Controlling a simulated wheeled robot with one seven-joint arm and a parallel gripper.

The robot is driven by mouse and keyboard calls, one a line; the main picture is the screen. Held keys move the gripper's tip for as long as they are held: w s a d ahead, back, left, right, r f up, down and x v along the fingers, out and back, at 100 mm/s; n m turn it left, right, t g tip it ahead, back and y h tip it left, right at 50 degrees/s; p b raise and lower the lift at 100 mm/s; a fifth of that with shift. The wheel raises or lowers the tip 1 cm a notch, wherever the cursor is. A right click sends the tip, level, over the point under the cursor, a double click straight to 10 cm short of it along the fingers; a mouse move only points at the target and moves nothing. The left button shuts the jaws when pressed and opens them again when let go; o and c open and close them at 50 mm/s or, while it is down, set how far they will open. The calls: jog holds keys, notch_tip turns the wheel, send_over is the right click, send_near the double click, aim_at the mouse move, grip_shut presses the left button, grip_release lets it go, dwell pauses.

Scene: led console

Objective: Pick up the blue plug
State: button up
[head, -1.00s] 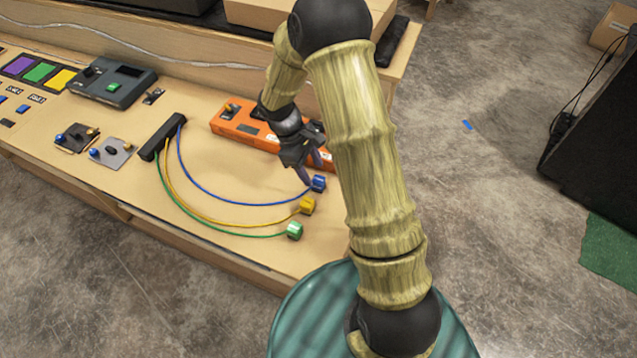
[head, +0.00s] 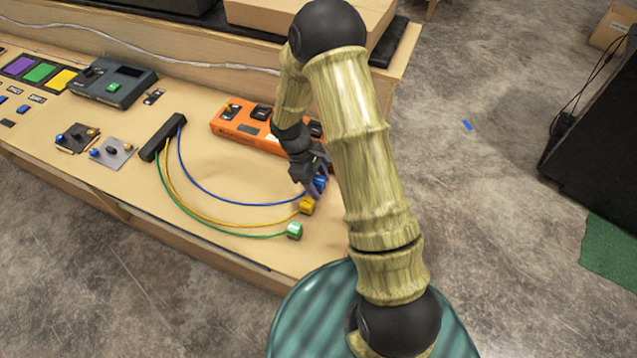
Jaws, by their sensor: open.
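The blue plug (head: 320,183) lies on the wooden table at the end of a blue cable (head: 230,201). It is partly hidden by my gripper (head: 316,187), which is open with its fingers down around or right beside the plug; I cannot tell whether they touch it. The cable curves left to a black connector block (head: 162,138). The yellow plug (head: 306,205) lies just in front of the blue one, very close to my fingers. The green plug (head: 294,231) lies farther forward.
An orange box with switches (head: 245,127) lies behind my gripper, partly covered by my arm. Small switch boards (head: 112,152) and a dark grey device (head: 112,83) stand to the left.

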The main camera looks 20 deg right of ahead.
aim_at(318, 179)
jog(key=shift+c, duration=0.2)
jog(key=c, duration=1)
jog(key=shift+c, duration=0.2)
notch_tip(318, 179, up, 10)
jog(key=shift+r, duration=0.1)
